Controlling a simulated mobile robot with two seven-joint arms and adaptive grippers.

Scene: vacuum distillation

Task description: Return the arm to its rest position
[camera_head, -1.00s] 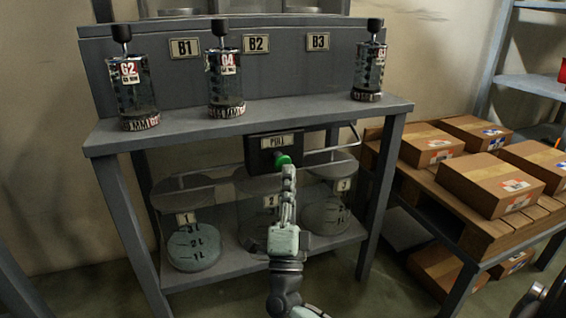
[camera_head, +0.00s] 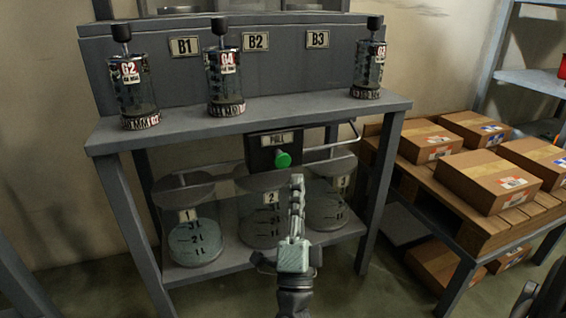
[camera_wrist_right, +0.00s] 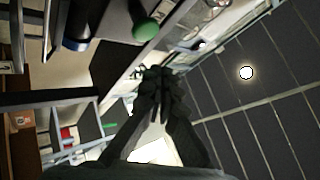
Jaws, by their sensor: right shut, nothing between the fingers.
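My right gripper (camera_head: 297,185) is shut and empty in the head view. It is in front of the bench, a little below and to the right of the green knob (camera_head: 283,159), and apart from it. The knob sits on a dark box marked PULL (camera_head: 275,142) under the bench top. In the right wrist view, my right gripper's fingers (camera_wrist_right: 156,75) are together, with the green knob (camera_wrist_right: 146,30) above and to the left of them. My left gripper does not show in either view.
The grey bench (camera_head: 240,122) carries glass vessels marked G2 (camera_head: 132,90) and G4 (camera_head: 225,85), plus another (camera_head: 368,75) at right. Numbered jars (camera_head: 194,240) stand on its lower shelf. A pallet (camera_head: 470,225) with cardboard boxes (camera_head: 487,182) stands at right. Open floor lies in front.

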